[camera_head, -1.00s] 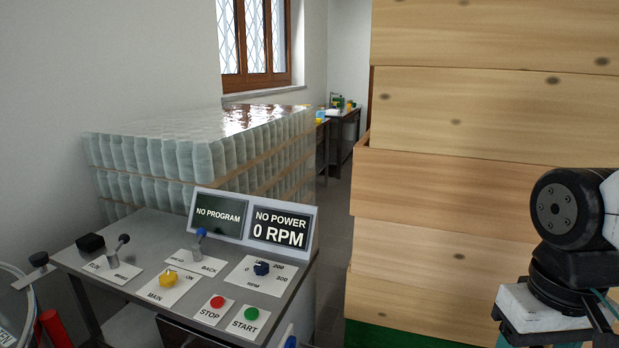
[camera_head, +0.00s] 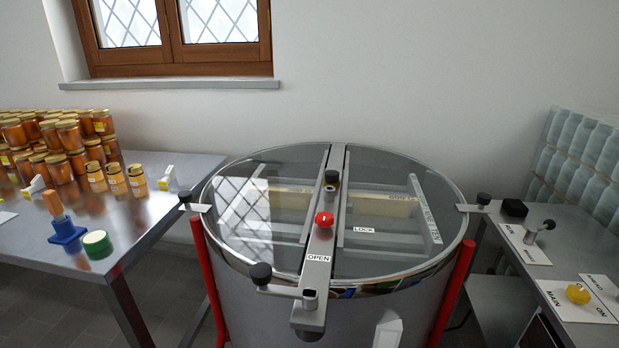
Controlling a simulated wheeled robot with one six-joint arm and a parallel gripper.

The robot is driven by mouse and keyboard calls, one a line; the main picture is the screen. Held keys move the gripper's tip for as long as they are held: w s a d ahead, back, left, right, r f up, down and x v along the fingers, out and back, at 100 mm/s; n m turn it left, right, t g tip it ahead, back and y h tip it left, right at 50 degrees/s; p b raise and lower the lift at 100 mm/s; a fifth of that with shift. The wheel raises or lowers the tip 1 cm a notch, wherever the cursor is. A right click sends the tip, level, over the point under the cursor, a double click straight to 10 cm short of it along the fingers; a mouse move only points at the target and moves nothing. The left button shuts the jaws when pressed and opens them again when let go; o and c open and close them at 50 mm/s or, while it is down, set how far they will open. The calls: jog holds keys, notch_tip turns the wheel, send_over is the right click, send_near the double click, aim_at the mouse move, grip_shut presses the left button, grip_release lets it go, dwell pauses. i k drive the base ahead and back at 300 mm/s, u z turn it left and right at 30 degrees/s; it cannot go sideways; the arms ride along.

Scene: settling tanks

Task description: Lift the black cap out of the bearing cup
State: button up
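A round steel tank (camera_head: 216,255) with a clear lid stands in the middle of the head view. A metal crossbar (camera_head: 318,265) runs over the lid from back to front. A small black cap (camera_head: 332,176) shows on the crossbar towards the back. Just below it is a short metal part (camera_head: 330,191), which looks like the bearing cup; I cannot tell how deep the cap sits in it. My gripper is not in view.
A control desk (camera_head: 555,255) stands at right.

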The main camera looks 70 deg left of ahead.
aim_at(331, 176)
jog(key=u, duration=4.45)
jog(key=i, duration=1.75)
jog(key=z, duration=3.6)
jog(key=i, duration=0.35)
jog(key=u, duration=0.1)
